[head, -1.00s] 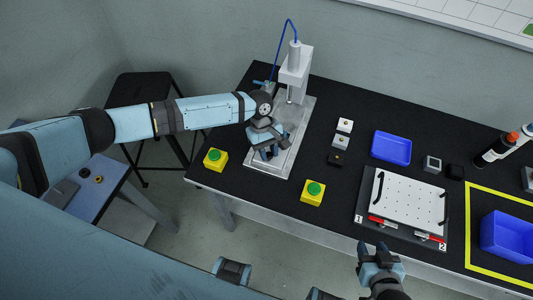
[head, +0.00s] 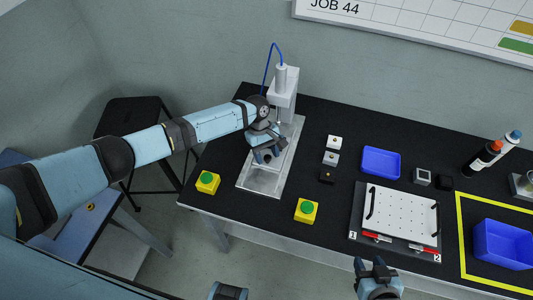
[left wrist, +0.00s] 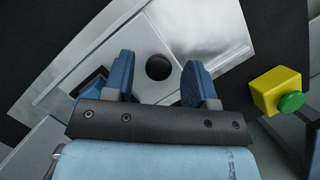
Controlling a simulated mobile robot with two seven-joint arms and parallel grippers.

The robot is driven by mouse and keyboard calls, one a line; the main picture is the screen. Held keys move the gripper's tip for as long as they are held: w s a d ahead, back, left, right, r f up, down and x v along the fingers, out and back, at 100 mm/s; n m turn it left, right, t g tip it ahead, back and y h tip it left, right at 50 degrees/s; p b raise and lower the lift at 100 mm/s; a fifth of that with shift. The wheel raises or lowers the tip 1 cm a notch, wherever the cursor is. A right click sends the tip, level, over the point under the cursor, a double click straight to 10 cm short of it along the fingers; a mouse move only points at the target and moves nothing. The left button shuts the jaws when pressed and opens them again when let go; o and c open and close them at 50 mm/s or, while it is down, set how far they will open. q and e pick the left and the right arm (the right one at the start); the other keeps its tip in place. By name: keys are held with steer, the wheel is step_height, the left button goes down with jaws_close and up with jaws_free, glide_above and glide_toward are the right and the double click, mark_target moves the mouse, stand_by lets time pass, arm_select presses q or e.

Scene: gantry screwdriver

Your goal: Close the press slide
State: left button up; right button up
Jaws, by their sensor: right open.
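The press (head: 284,92) stands at the back of a long silver base plate (head: 262,184) on the black table. My left gripper (head: 266,158) is over the middle of that plate, in front of the press column. In the left wrist view my left gripper (left wrist: 162,82) is open, its blue fingers apart on either side of a round black knob (left wrist: 159,67). The knob sits on a light metal slide (left wrist: 140,50); I cannot tell whether the fingers touch it. A small dark-blue piece (left wrist: 92,84) shows partly behind the left finger. My right gripper (head: 374,268) is open and empty, off the table's front edge.
Yellow boxes with green buttons (head: 208,181) and (head: 306,209) flank the plate's front. Small blocks (head: 332,150), a blue tray (head: 381,161) and a white perforated plate (head: 400,214) lie to the right. A blue bin (head: 502,243) stands far right.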

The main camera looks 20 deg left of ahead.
mark_target(263, 155)
arm_select(q)
steer(key=w+r, duration=0.1)
steer(key=a+r, duration=0.1)
steer(key=shift+w+a+r+b, duration=0.3)
steer(key=shift+w+b, duration=0.1)
steer(key=w+a+b, duration=0.2)
steer(key=w+a, duration=0.5)
steer(key=w, duration=0.1)
steer(key=shift+a, duration=0.2)
steer(key=shift+c, duration=0.5)
